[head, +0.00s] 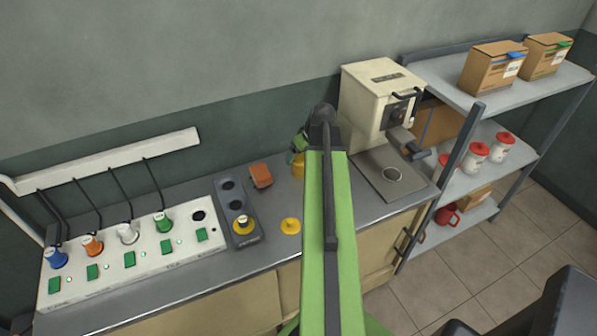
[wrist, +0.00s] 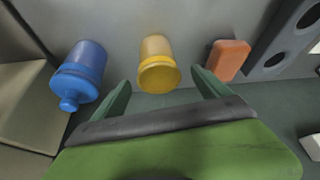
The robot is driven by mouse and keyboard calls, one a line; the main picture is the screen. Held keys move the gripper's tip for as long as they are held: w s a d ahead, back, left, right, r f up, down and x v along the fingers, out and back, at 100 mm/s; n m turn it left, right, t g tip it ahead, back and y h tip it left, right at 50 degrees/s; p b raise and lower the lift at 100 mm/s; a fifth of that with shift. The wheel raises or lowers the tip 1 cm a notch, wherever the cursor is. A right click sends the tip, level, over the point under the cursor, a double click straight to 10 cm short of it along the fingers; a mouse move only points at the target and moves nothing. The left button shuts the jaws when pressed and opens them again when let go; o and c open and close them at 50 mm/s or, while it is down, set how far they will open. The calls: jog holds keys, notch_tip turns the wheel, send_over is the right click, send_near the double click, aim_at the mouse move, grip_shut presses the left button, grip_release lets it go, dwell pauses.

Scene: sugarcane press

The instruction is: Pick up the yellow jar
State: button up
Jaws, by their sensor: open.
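The yellow jar (wrist: 157,62) shows in the wrist view with its lid toward me, between the tips of my gripper (wrist: 160,84). The two green fingers are apart and the jar is just beyond or between their tips; I cannot tell how deep. No contact is visible. In the head view, my arm hides most of the jar (head: 297,166), and only its left part shows on the counter by the wall. One green finger of my gripper (head: 302,143) shows there beside my arm.
A blue jar (wrist: 84,72) stands left of the yellow one in the wrist view; an orange block (wrist: 229,60) lies to its right. A yellow disc (head: 291,226) lies on the counter near a dark holder (head: 229,186). A cream machine (head: 379,95) stands to the right.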

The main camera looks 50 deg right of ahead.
aim_at(300, 160)
jog(key=b+x, duration=0.4)
jog(key=x, duration=0.1)
jog(key=shift+s+d+f, duration=0.1)
jog(key=shift+s+f, duration=0.05)
jog(key=shift+f, duration=0.1)
jog(key=shift+r, duration=0.2)
jog(key=c, duration=1.7)
notch_tip(300, 160, up, 10)
jog(key=p, duration=1)
jog(key=shift+c, duration=0.2)
